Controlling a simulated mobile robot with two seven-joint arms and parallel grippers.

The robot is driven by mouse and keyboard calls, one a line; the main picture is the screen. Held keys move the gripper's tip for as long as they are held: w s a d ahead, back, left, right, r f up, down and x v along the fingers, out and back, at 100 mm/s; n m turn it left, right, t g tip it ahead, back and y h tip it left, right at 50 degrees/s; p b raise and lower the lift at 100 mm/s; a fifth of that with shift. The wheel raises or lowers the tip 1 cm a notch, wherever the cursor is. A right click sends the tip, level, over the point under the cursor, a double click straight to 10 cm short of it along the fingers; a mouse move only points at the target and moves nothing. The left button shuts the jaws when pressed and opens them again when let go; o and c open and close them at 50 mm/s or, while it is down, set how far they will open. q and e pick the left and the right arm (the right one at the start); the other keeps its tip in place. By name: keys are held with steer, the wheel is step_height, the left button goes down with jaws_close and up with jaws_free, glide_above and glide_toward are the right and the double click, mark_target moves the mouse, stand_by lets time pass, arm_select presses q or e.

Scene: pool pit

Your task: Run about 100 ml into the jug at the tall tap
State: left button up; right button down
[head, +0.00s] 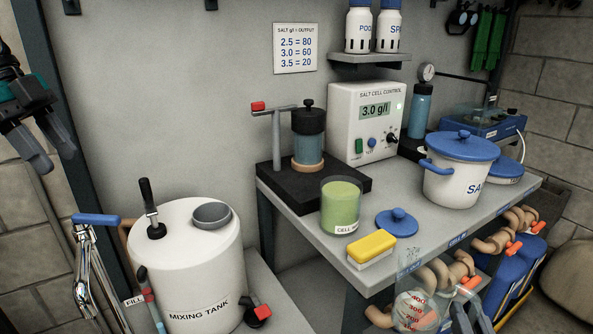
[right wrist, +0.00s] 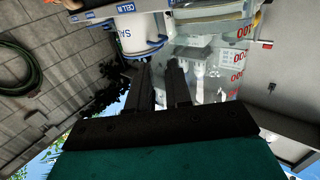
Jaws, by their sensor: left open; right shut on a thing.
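The clear jug (head: 424,279) with red graduation marks is at the lower right of the head view, in front of the bench edge. It also shows close up in the right wrist view (right wrist: 207,55). My right gripper (right wrist: 160,72) is shut on the jug; the exact grip is unclear. The jug looks roughly upright, and I see no clear water level in it. A tall chrome tap (head: 88,265) with a blue lever (head: 96,219) stands at the far left, well away from the jug. My left gripper (head: 45,152) is open and empty at the upper left.
The white mixing tank (head: 190,275) stands just right of the tap, with a grey bowl (head: 211,215) on top. The bench (head: 335,240) holds a green cup (head: 341,203), a yellow sponge (head: 371,247), a blue lid (head: 397,222) and a white pot (head: 455,180). Pipes with orange handles run below.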

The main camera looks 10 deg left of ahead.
mark_target(103, 216)
steer(key=shift+w+a, duration=0.2)
arm_select(q)
steer(key=b+x, duration=0.2)
steer(key=x, duration=0.9)
steer(key=shift+w+a+f, duration=0.1)
steer(key=shift+f, duration=0.05)
arm_select(e)
steer(key=shift+f, duration=0.95)
arm_select(q)
steer(key=shift+c, duration=0.4)
jaws_close()
